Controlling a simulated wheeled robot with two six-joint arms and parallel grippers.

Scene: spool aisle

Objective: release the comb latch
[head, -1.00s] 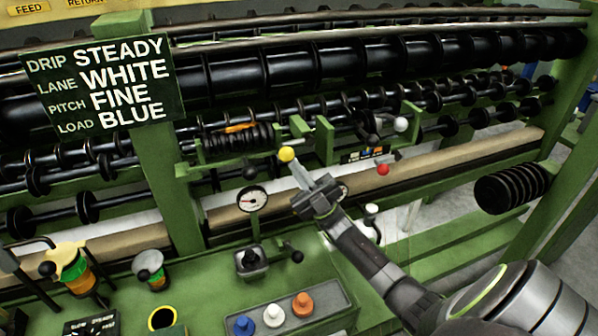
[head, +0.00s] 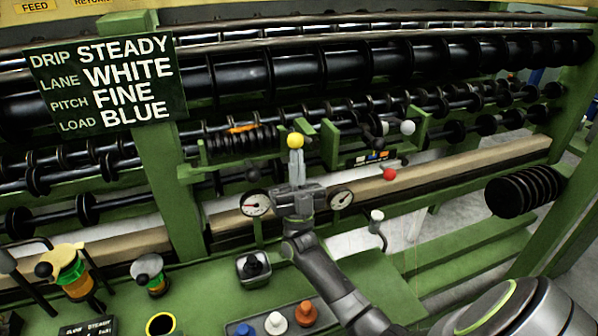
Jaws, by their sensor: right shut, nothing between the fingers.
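A yellow ball knob (head: 295,140) stands at the middle of the machine, in front of the green bracket row. My right gripper (head: 296,158) is shut and empty, its fingers pointing up with their tips right below the yellow knob, seemingly touching it. The fingers and wrist hide the knob's stem. A red ball knob (head: 389,174) and a white ball knob (head: 407,127) sit to the right, and a dark ball knob (head: 253,173) to the left. No label names the comb latch, so I cannot tell which part it is. My left gripper is out of view.
Two round gauges, left (head: 255,203) and right (head: 342,199), flank my right wrist. A boxed joystick (head: 254,266) and blue, white and orange knobs (head: 277,323) stand on the green deck. A sign (head: 106,82) reads drip steady, lane white, pitch fine, load blue.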

